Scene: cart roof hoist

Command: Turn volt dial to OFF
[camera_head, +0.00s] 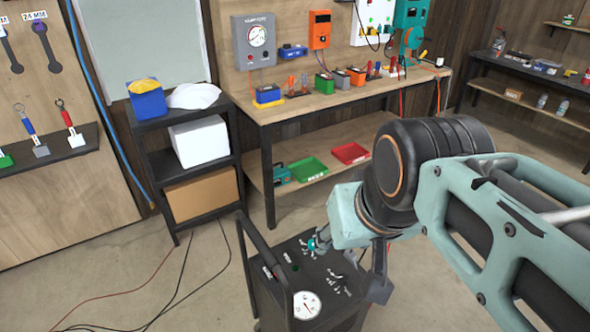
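A white round gauge (307,305) with a red needle sits on the black cart's top panel at the bottom centre. My gripper (350,268) hangs over the right part of the cart top. Its dark fingers look spread apart, with nothing seen between them. A small teal piece (312,244) shows beside the left finger. My wrist and arm hide part of the cart.
The cart (262,300) has a raised black handle on its left and several small metal levers on top. A workbench (300,104) with tools stands behind. A black shelf (160,150) with boxes is at left. Cables lie on the open floor.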

